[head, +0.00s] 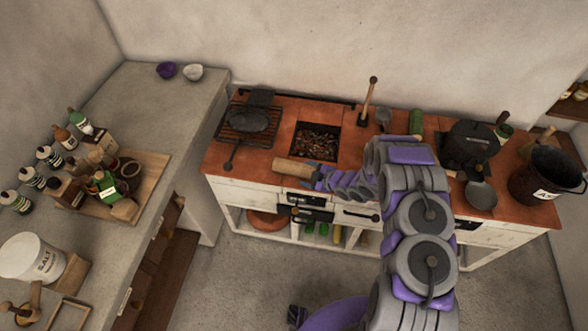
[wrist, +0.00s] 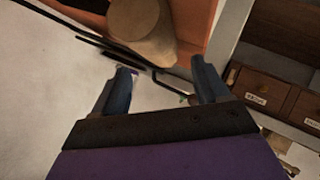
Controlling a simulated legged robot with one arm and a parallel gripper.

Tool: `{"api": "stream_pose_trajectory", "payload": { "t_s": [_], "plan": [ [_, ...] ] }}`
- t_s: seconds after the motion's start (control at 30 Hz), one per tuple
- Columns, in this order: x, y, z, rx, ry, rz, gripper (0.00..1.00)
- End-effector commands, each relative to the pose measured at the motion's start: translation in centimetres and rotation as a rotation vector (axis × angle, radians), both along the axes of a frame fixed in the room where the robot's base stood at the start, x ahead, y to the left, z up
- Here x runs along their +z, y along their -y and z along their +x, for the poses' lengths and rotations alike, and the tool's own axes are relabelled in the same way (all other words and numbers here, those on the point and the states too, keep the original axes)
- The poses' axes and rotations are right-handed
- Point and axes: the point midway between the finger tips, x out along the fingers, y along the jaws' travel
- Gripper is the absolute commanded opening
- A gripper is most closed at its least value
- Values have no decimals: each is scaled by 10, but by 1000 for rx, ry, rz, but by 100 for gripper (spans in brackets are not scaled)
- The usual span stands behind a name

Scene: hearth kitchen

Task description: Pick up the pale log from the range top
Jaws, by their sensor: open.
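The pale log (head: 293,170) lies on the red range top (head: 258,160) near its front edge, left of my arm. In the wrist view the log (wrist: 142,28) shows end-on at the top, just beyond my fingertips. My gripper (head: 318,178) is at the right end of the log in the head view. In the wrist view my gripper (wrist: 162,75) is open, its two fingers apart with nothing held between them. I cannot tell whether a finger touches the log. Part of the range front is hidden by my arm.
An open firebox (head: 316,141) lies behind the log, with a grill and dark pan (head: 246,121) to its left. A kettle (head: 469,144) and an ash bucket (head: 546,176) stand at the right. A cluttered counter (head: 190,105) runs along the left. Drawers (wrist: 262,90) show in the wrist view.

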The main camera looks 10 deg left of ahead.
Motion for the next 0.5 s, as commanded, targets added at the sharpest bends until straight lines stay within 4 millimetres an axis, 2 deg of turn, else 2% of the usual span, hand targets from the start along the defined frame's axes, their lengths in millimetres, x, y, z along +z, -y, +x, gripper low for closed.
{"api": "stream_pose_trajectory", "payload": {
  "t_s": [0.33, 0.5],
  "plan": [
    [-8, -16, 12, 0, 5, 2, 75],
    [-21, -31, 23, 0, 2, 2, 75]
  ]
}}
